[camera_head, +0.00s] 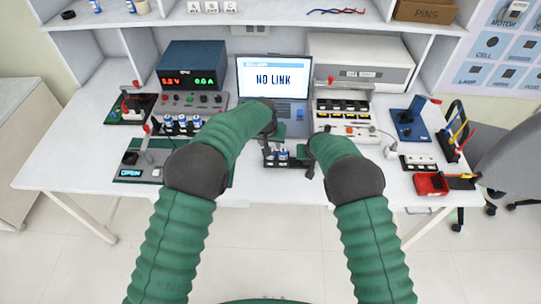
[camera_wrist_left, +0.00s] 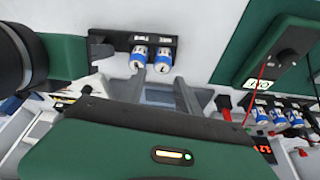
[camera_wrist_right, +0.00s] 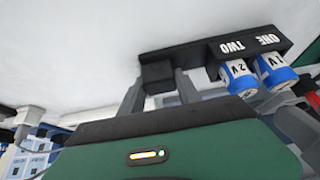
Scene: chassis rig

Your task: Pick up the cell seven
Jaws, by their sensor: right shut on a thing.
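Two blue-and-white cells (camera_head: 283,154) stand side by side in a small black holder. In the left wrist view they are a left cell (camera_wrist_left: 138,58) and a right cell (camera_wrist_left: 163,60); their marks are too small to tell which is cell seven. The black holder (camera_wrist_right: 205,55) is lettered ONE and TWO. My left gripper (camera_wrist_left: 151,76) has its fingers apart, with tips close to the cells; I cannot tell whether they touch. My right gripper (camera_wrist_right: 157,82) is shut on the holder's end block (camera_wrist_right: 157,73), beside the cells.
More cells stand in a rack (camera_head: 180,124) at the left. An open laptop (camera_head: 273,78) reading NO LINK stands behind. A power supply (camera_head: 191,78), a switch panel (camera_head: 343,108) and a red tray (camera_head: 431,183) surround the work spot. The table's front edge is near.

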